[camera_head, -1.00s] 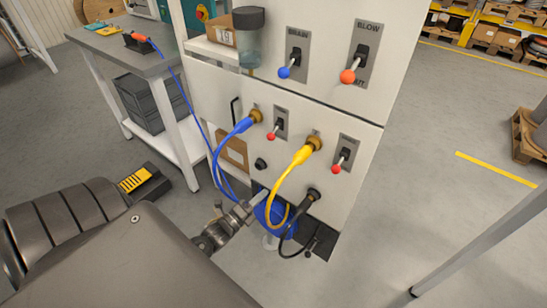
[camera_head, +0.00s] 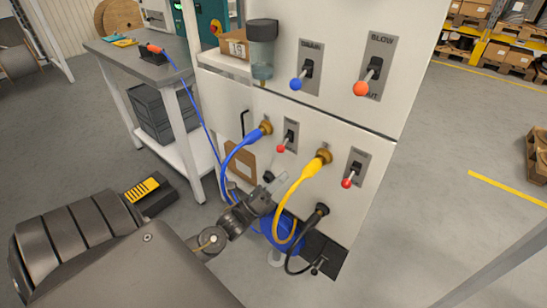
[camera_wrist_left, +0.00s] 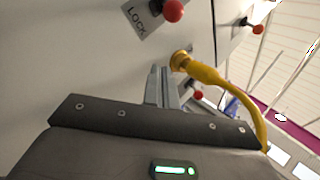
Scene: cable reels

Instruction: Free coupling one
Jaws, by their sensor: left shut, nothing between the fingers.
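A blue hose plug (camera_head: 252,136) sits in the left brass coupling (camera_head: 265,128) on the white panel. A yellow hose plug (camera_head: 312,167) sits in the right brass coupling (camera_head: 324,156); that yellow plug also shows in the left wrist view (camera_wrist_left: 200,72). My left gripper (camera_head: 278,181) is shut and empty, below and between the two couplings. In the left wrist view its fingertips (camera_wrist_left: 160,72) are together, just left of the yellow coupling and apart from it. Which coupling is number one cannot be read. My right gripper is not in view.
Red-knobbed levers (camera_head: 283,146) (camera_head: 348,182) stick out beside the couplings. A blue-knobbed lever (camera_head: 297,82) and an orange-knobbed lever (camera_head: 363,87) are above. A black hose (camera_head: 321,211) hangs at lower right. A grey bench (camera_head: 160,66) stands at left.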

